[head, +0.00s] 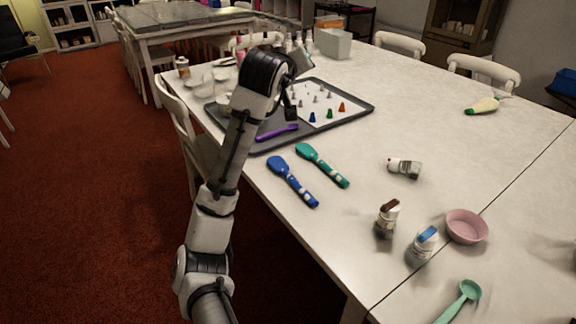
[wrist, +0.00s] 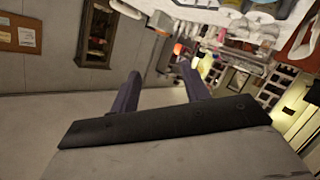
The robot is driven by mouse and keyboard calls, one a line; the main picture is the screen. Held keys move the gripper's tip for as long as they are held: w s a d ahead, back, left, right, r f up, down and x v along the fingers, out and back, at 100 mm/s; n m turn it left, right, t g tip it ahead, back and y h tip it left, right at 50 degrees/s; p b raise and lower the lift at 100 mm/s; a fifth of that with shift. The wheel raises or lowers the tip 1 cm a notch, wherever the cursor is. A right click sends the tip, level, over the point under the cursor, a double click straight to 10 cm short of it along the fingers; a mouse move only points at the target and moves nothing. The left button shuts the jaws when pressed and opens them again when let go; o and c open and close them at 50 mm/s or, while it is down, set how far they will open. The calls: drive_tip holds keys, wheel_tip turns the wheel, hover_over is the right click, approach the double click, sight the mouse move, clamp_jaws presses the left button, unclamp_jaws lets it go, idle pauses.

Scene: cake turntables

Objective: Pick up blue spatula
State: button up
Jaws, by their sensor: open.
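The blue spatula (head: 290,180) lies flat on the white table near its left edge in the head view. Its rounded blue head points to the upper left, and its banded handle points to the lower right. A green spatula (head: 321,164) lies beside it on the right, nearly parallel and apart from it. My gripper (wrist: 160,82) shows in the wrist view with its two dark fingers apart and nothing between them. In the head view my arm rises left of the blue spatula, with its end above the tray area. The blue spatula is not visible in the wrist view.
A dark tray (head: 358,111) with a purple-handled tool (head: 277,132) and small coloured nozzles lies behind the spatulas. Small bottles (head: 404,167), a pink bowl (head: 467,226) and a mint scoop (head: 460,300) are to the right. A white chair (head: 183,112) stands at the left table edge.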

drive_tip(key=d+f+g+y, duration=0.1)
drive_tip(key=d+f+g, duration=0.15)
drive_tip(key=f, duration=0.25)
drive_tip(key=d+f+g+y, duration=0.1)
drive_tip(key=f+g, duration=0.2)
drive_tip(key=f, duration=0.2)
drive_tip(key=n+g+y, duration=0.2)
drive_tip(key=g+y, duration=0.2)
drive_tip(key=g, duration=0.1)
approach(289, 173)
drive_tip(key=f, duration=0.1)
drive_tip(key=w+a+f, duration=0.1)
drive_tip(key=shift+w+f+n, duration=0.15)
drive_tip(key=shift+f+n, duration=0.15)
drive_tip(key=shift+s+d+p+x, duration=0.1)
drive_tip(key=shift+p+x, duration=0.05)
drive_tip(key=shift+x, duration=1.3)
drive_tip(key=shift+s+d+p+x, duration=0.15)
drive_tip(key=shift+x, duration=1.3)
drive_tip(key=shift+f, duration=0.1)
clamp_jaws()
